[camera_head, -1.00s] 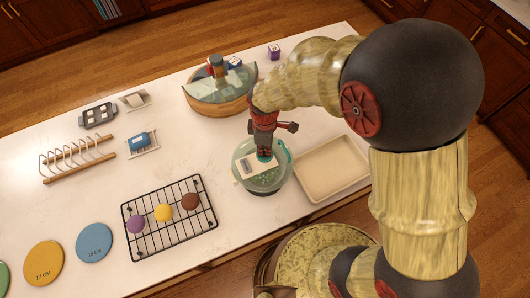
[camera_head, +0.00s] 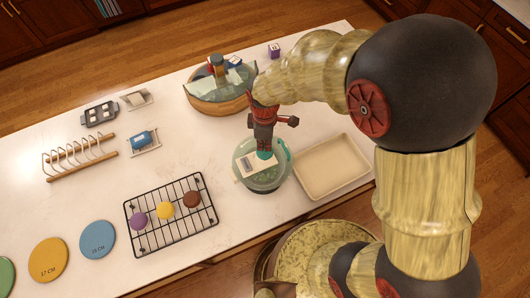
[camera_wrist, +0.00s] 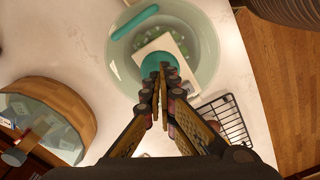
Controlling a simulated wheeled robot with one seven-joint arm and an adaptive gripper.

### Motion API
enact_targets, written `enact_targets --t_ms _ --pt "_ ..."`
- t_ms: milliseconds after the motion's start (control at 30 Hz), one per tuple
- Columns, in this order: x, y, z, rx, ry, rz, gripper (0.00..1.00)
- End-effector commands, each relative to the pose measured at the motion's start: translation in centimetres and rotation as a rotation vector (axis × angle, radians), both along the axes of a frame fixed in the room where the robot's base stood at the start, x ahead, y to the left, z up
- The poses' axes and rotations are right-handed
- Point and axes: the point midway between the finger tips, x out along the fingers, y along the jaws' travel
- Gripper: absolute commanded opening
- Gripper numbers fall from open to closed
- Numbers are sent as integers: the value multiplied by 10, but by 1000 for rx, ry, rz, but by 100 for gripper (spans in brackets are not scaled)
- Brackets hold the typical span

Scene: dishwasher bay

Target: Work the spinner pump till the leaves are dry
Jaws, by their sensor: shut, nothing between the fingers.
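The salad spinner (camera_head: 281,173) stands at the counter's front edge. It has a clear lid and bowl with green leaves faintly visible inside, and a teal pump knob (camera_head: 265,154) at the lid's middle. The spinner (camera_wrist: 206,52) and its teal knob (camera_wrist: 157,62) also show in the wrist view, with a teal bar on the lid. A pale card (camera_head: 251,166) lies on the lid beside the knob. My gripper (camera_head: 264,147) is shut and empty, pointing down directly over the knob. Its fingertips (camera_wrist: 160,76) overlap the knob in view; I cannot tell whether they touch.
A cream tray (camera_head: 331,166) is close on the right. A wire rack (camera_head: 171,220) with coloured rounds stands on the left. A wooden-sided bowl (camera_head: 219,103) with a glass lid stands behind. Bare counter lies left of the spinner.

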Motion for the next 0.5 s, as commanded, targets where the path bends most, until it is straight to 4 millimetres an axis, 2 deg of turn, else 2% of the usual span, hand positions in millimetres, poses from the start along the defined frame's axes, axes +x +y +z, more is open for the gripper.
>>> enact_targets --t_ms 500 --pt "0 0 -34 -1 1 0 0"
